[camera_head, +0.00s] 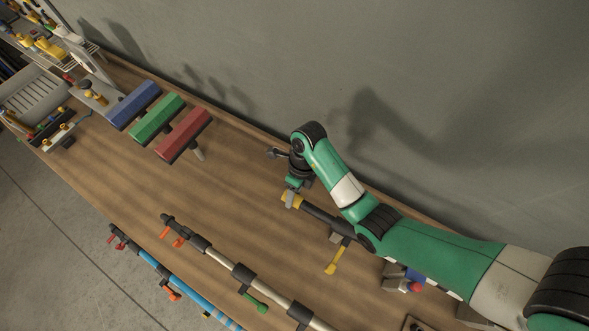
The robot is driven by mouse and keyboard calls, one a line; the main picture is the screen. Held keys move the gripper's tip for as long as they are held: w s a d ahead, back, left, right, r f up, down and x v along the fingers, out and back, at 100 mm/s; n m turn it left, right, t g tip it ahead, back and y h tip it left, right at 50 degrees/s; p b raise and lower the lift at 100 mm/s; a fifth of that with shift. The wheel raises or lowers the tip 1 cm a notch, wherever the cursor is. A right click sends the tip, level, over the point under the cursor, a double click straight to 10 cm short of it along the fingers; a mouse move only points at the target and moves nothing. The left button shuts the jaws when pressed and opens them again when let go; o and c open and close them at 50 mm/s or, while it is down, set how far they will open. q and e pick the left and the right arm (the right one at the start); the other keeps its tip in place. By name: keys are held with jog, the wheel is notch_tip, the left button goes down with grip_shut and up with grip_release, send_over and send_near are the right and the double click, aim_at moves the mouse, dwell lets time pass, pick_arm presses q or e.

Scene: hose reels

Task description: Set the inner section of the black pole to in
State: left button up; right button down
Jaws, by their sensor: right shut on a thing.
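A yellow lever (336,258) sticks out toward the bench front. The fingers cover part of that end, so how far the inner section stands out is hard to tell. My right arm hides the pole's far right part. My left gripper is not in view.
A beige pole (270,289) with orange and green levers and a blue pole (181,281) lie along the bench front. Blue (134,106), green (159,119) and red (184,135) blocks stand at the back left. A grey wall (250,50) runs behind the bench.

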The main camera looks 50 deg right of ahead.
jog(key=shift+s, duration=0.2)
jog(key=shift+c, duration=1.8)
grip_release()
jog(key=shift+w, duration=0.1)
jog(key=p+v, duration=1)
jog(key=v, duration=0.1)
jog(key=shift+r+p, duration=0.25)
jog(key=shift+p, duration=0.15)
jog(key=shift+d, duration=0.15)
